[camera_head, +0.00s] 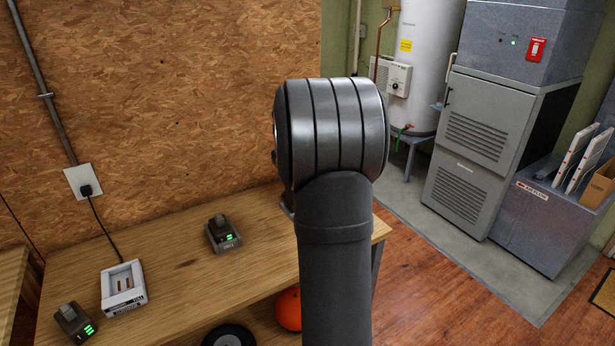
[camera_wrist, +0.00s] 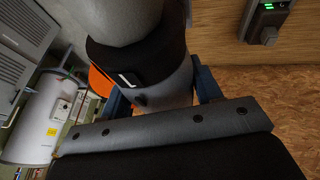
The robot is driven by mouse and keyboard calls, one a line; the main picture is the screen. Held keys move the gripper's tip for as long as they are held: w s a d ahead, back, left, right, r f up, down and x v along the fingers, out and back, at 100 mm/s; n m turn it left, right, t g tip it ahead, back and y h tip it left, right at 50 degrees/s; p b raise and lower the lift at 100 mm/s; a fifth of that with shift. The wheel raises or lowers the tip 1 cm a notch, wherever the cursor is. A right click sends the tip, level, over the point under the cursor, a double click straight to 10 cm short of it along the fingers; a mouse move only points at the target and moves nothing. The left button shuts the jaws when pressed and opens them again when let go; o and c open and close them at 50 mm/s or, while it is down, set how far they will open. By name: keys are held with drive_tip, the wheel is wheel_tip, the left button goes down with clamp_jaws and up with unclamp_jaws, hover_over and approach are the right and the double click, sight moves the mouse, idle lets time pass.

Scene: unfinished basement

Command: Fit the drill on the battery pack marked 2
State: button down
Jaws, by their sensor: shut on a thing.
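In the wrist view my gripper (camera_wrist: 162,95) is shut on the drill (camera_wrist: 139,60), a grey and black body between its two blue fingers. An orange patch shows beside it. In the head view my arm hides the gripper and drill. One dark battery pack (camera_head: 222,236) with green lights stands upright on the bench, left of my arm. A similar pack (camera_head: 75,323) stands at the bench's front left. A pack with green lights also shows at the wrist view's upper right (camera_wrist: 265,20), apart from the drill. I cannot read a 2 on either pack.
A white charger (camera_head: 123,288) sits beside the front-left pack, its cord running to a wall outlet (camera_head: 84,182). The wooden bench (camera_head: 180,285) is clear between charger and far pack. An orange ball (camera_head: 289,309) and a dark wheel (camera_head: 229,336) are below the bench top.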

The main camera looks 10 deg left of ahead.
drive_tip(key=s+a+r, duration=0.2)
drive_tip(key=a, duration=1)
drive_tip(key=s+a+r, duration=0.2)
drive_tip(key=s+a, duration=0.1)
drive_tip(key=a, duration=0.9)
drive_tip(key=shift+s+r, duration=0.15)
drive_tip(key=shift+d, duration=0.1)
drive_tip(key=shift+f, duration=2.55)
drive_tip(key=shift+s+f, duration=0.1)
drive_tip(key=shift+f, duration=2.6)
